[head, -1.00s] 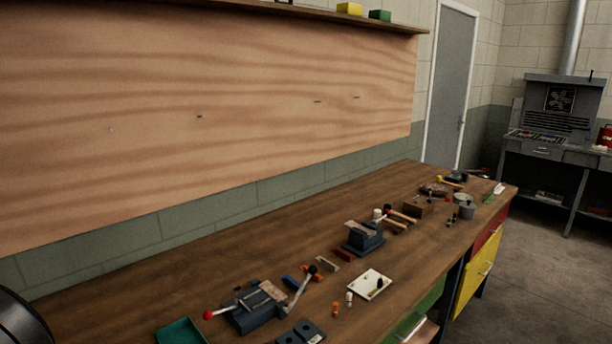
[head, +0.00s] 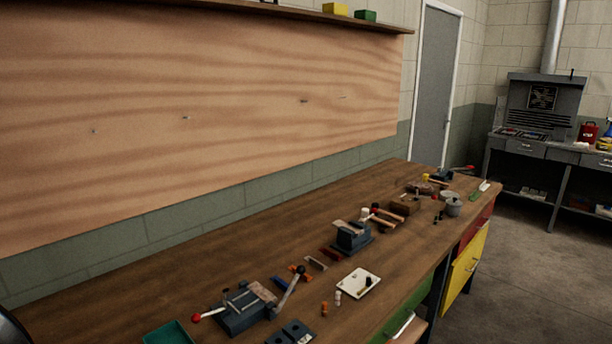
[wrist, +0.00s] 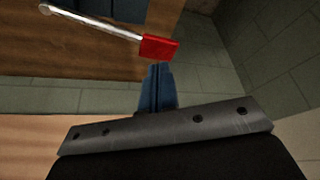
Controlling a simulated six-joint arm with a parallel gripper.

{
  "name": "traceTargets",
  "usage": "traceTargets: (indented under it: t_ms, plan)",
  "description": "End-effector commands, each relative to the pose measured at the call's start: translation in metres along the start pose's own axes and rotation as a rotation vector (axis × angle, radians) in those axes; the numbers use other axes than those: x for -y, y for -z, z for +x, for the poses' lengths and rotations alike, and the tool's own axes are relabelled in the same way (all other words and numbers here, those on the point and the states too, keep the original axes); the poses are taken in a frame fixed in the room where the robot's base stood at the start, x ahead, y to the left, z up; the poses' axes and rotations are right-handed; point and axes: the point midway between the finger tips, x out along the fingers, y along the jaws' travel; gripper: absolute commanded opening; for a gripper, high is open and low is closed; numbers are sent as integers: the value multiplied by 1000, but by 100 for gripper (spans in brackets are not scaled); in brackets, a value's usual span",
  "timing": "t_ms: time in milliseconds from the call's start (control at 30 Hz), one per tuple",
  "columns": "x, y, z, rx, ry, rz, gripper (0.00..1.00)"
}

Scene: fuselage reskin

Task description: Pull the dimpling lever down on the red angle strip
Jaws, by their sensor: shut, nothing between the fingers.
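A blue bench tool (head: 242,309) stands at the front left of the bench. Just above the fingertips in the picture is a red block (wrist: 160,48) on a silver rod (wrist: 92,22); contact cannot be told.
A second blue tool (head: 352,238) stands further back on the bench (head: 240,265). A white plate (head: 358,284), a green tray (head: 171,335) and several small coloured pieces lie around. Tools crowd the far end. Bare wood lies along the wall side.

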Motion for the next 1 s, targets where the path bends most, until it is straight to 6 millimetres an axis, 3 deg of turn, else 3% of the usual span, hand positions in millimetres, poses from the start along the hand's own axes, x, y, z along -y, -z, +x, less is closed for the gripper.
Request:
traceTargets:
  t_ms: [400,1000]
  plan:
    - [0,-1,2,0,0,0,0]
    - [0,-13,29,2,-1,0,0]
